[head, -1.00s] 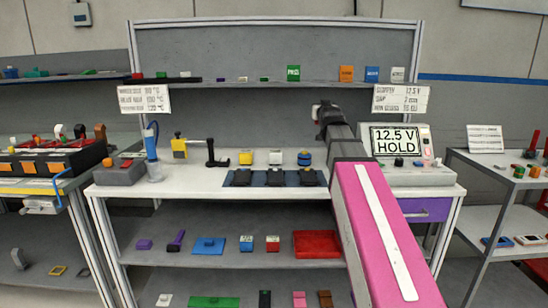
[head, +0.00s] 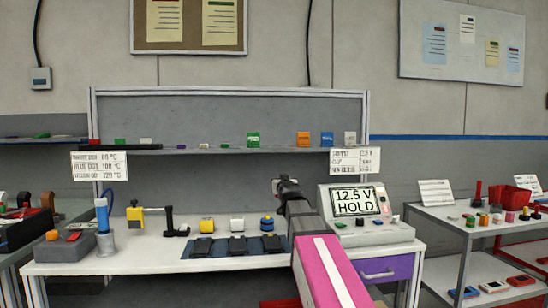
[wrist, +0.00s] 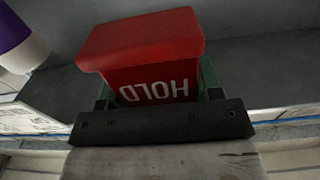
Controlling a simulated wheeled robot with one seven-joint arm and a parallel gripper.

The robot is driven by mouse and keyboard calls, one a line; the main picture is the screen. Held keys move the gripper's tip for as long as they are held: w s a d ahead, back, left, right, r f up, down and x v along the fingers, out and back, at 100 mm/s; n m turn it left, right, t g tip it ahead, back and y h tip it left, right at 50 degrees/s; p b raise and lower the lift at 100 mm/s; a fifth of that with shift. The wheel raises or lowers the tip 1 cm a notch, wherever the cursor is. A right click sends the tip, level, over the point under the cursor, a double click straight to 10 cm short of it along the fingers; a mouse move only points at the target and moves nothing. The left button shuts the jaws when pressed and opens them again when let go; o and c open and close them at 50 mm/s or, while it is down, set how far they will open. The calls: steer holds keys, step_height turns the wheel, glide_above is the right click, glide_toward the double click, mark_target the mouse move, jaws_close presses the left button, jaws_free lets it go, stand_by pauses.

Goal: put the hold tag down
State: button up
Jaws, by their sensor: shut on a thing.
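The hold tag (wrist: 140,52) is a red block with white HOLD lettering, upside down in the wrist view. My gripper (wrist: 156,88) is shut on it, with green fingers at its two sides. In the head view my gripper (head: 283,186) is above the rear of the white bench top (head: 150,250), left of the grey meter (head: 372,228) reading 12.5 V HOLD. A small pale patch shows at its tip there, but I cannot make out the tag. My pink arm hides part of the bench.
Small blocks line the shelf (head: 175,150) behind my gripper. A purple drawer (head: 385,268) is under the meter. Bare bench shows at front left.

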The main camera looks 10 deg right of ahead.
steer(key=s+r, duration=0.5)
steer(key=r, duration=0.8)
steer(key=s+r, duration=0.6)
steer(key=r, duration=0.8)
steer(key=shift+s, duration=0.2)
steer(key=w, duration=2)
steer(key=shift+f, duration=3.35)
steer(key=shift+f, duration=0.2)
steer(key=o, duration=0.9)
